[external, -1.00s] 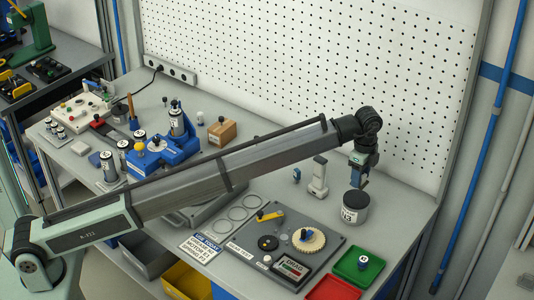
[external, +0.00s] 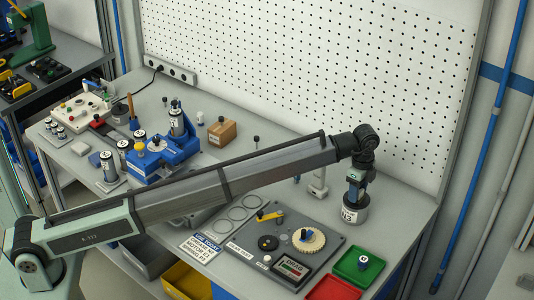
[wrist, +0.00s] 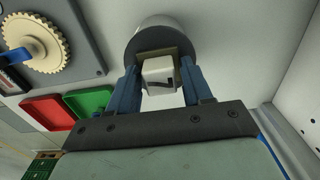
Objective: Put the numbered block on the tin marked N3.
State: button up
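The numbered block (wrist: 158,76) is white with a dark mark, too partly seen to read. In the wrist view it sits between the two blue fingers of my gripper (wrist: 160,75), with a tan square edge showing around its far side. My gripper appears shut on it. The tin marked N3 (external: 352,214) is a grey cylinder with a white label and dark top, upright near the table's right end. In the wrist view the tin (wrist: 140,42) lies right behind the block. My gripper is low over the tin's top; whether the block touches it is hidden.
Left of the tin is a grey board (external: 325,262) with a tan gear (external: 306,240). Green (external: 372,277) and red (external: 335,290) trays lie in front. A pale upright fixture (external: 319,185) stands close behind-left of the tin. A white pegboard (external: 310,70) rises behind the table.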

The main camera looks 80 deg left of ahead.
jog(key=o, duration=0.4)
jog(key=shift+r, duration=0.1)
notch_tip(320, 180, up, 12)
jog(key=shift+r, duration=0.1)
dwell(0.5)
